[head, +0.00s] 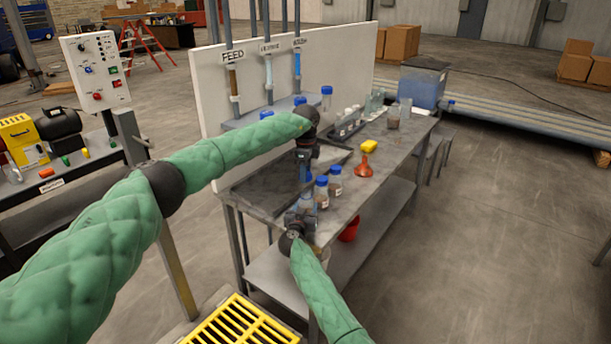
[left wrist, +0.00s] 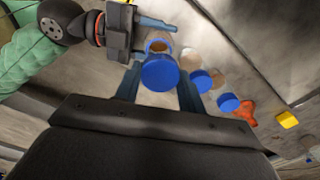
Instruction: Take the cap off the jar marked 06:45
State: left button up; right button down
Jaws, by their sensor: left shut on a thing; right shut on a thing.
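My left gripper (head: 304,178) points down over the near end of the workbench. In the left wrist view its fingers are closed on either side of a blue cap (left wrist: 160,73). My right gripper (head: 303,212) is just below it in the head view, and in the left wrist view it reaches in from the upper left, its fingers around a glass jar (left wrist: 158,44) with brownish contents under the blue cap. I cannot tell whether the cap is seated on the jar or slightly apart. The marking on this jar cannot be read.
A rack (head: 347,128) and a blue bin (head: 423,84) are farther back. A white panel (head: 262,75) rises behind the bench.

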jog(key=c, duration=0.6)
grip_release()
jog(key=shift+o, duration=0.2)
